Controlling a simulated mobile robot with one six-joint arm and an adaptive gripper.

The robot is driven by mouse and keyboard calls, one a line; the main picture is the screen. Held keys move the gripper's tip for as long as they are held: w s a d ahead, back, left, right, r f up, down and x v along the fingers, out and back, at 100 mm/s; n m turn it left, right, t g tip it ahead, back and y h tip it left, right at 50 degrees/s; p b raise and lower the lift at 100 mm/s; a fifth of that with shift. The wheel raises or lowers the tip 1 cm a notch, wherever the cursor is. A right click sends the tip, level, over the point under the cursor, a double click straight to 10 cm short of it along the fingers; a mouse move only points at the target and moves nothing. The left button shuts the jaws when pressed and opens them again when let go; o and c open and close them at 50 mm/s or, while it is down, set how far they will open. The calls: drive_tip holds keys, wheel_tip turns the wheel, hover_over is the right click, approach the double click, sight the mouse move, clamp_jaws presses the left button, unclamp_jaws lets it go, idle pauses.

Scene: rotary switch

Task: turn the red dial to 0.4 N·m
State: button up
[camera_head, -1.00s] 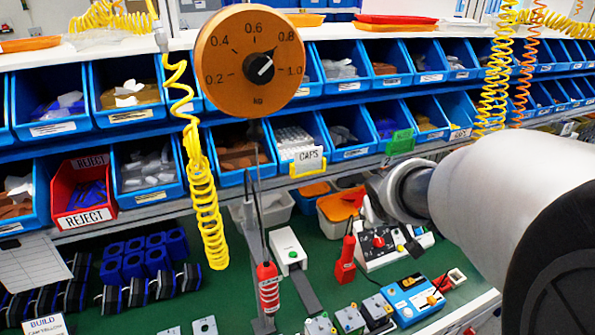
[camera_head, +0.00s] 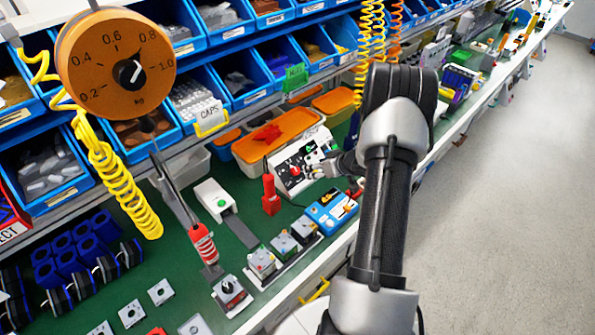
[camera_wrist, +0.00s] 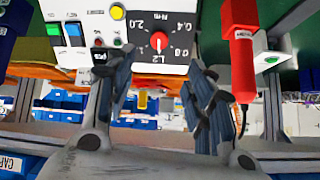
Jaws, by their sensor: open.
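In the head view the red dial (camera_head: 294,170) is on the white panel (camera_head: 283,180) on the bench. My gripper (camera_wrist: 155,72) is open and empty, its fingers on either side of the dial's line and apart from it. In the head view my gripper (camera_head: 338,166) is at the panel's right side, partly hidden by my arm.
A blue box (camera_head: 331,209) is in front of the panel. An orange-lidded bin (camera_head: 280,130) is behind it. The floor at right is clear.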

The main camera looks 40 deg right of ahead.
sight(297, 171)
drive_tip(key=b+x, duration=0.2)
drive_tip(key=x, duration=1.2)
drive_tip(key=shift+w+f+b, duration=0.25)
drive_tip(key=shift+w+b, duration=0.05)
drive_tip(key=shift+b, duration=0.1)
drive_tip(key=shift+c, duration=0.4)
drive_tip(key=c, duration=1)
